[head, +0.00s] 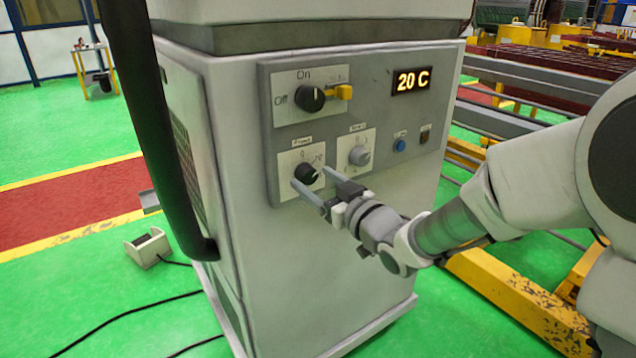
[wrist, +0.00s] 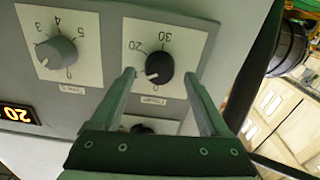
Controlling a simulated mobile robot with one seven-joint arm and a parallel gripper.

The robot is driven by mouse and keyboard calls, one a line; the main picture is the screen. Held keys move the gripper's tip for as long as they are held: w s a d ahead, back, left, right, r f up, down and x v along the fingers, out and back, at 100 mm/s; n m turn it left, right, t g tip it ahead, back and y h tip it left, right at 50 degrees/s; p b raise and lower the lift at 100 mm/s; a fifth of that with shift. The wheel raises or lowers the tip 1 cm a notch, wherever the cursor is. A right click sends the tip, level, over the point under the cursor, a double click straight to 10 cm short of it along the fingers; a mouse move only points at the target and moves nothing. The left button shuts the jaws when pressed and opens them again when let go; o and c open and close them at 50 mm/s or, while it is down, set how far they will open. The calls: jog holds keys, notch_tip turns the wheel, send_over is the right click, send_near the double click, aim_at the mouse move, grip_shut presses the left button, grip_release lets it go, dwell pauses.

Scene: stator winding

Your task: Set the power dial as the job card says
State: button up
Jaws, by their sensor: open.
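The black power dial (head: 307,174) sits on a white plate at the lower left of the cabinet's grey panel. In the wrist view, which shows the panel upside down, the dial (wrist: 159,64) has 20, 30 and a 0 around it. Its pale mark seems to point to the lower left there, near the 0. My gripper (head: 310,176) is open, its fingertips on either side of the dial. In the wrist view the gripper (wrist: 158,73) also straddles the dial; I cannot tell whether the fingers touch it. I see no job card in either view.
A grey dial (head: 359,155) sits just right of the power dial. A blue button (head: 399,145) is farther right.

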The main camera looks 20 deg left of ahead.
jog(key=shift+c, duration=0.3)
grip_shut()
jog(key=shift+m+p, duration=0.3)
jog(key=shift+m, duration=0.1)
jog(key=m+p, duration=0.2)
jog(key=m, duration=0.2)
jog(key=shift+w+r+m+p, duration=0.1)
jog(key=shift+m+p, duration=0.25)
jog(key=shift+m, duration=0.05)
jog(key=m+p, duration=0.4)
jog(key=m, duration=0.2)
jog(key=shift+d, duration=0.1)
jog(key=m+p, duration=0.4)
jog(key=m, duration=0.2)
jog(key=shift+w+m, duration=0.1)
jog(key=shift+m, duration=0.3)
jog(key=m+p, duration=0.2)
jog(key=m, duration=0.1)
jog(key=m+p, duration=0.1)
jog(key=m, duration=0.1)
jog(key=shift+f, duration=0.25)
jog(key=shift+m, duration=0.4)
